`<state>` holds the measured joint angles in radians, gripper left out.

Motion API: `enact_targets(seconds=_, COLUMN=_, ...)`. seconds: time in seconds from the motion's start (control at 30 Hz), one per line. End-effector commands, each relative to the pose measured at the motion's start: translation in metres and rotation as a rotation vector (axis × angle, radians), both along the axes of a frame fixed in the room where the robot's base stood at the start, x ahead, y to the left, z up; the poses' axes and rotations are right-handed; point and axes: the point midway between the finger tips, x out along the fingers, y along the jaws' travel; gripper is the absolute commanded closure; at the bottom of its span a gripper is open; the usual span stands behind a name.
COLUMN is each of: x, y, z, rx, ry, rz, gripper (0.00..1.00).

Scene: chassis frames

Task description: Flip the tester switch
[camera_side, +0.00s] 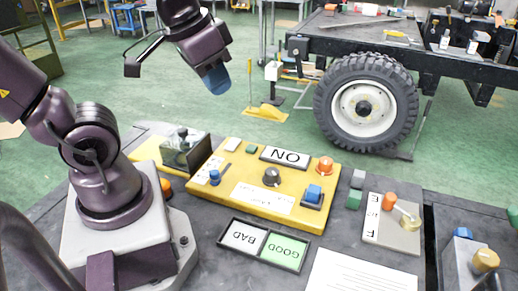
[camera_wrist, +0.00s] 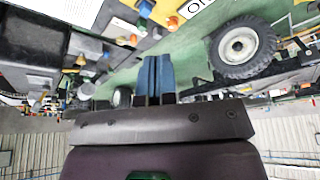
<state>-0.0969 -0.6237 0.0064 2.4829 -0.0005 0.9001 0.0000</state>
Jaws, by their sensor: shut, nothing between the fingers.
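The yellow tester panel (camera_side: 231,217) lies on the dark bench, with a white ON plate (camera_side: 286,156) at its back edge. It carries a blue switch on a dark base (camera_side: 313,194), a black knob (camera_side: 271,177), an orange button (camera_side: 325,164) and a small blue lever (camera_side: 215,177) at the left. I cannot tell which of these is the tester switch. My gripper (camera_side: 217,80) is high above and behind the panel, touching nothing. Its blue fingers are together and empty in the wrist view (camera_wrist: 157,75). Part of the panel shows at that view's top (camera_wrist: 125,12).
A BAD/GOOD tray (camera_side: 264,262) and a white paper sheet (camera_side: 358,274) lie in front of the panel. A plate with an orange-tipped lever (camera_side: 390,202) is to the right. A dark box (camera_side: 186,153) stands at the left. The chassis wheel (camera_side: 365,104) is behind.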

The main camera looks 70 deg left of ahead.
Motion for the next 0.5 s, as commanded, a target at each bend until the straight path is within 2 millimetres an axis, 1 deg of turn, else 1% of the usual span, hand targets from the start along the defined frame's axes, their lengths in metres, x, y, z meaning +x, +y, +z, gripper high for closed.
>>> enact_targets(seconds=0.1, x=0.015, y=0.024, z=-0.014, rx=-0.023, ry=0.096, rz=0.100, gripper=1.00)
enact_targets(seconds=0.27, x=0.037, y=0.060, z=-0.032, rx=-0.060, ry=0.193, rz=0.228, gripper=1.00)
enact_targets(seconds=0.37, x=0.049, y=0.085, z=-0.046, rx=-0.085, ry=0.244, rz=0.306, gripper=1.00)
enact_targets(seconds=0.5, x=0.063, y=0.124, z=-0.071, rx=-0.120, ry=0.308, rz=0.415, gripper=1.00)
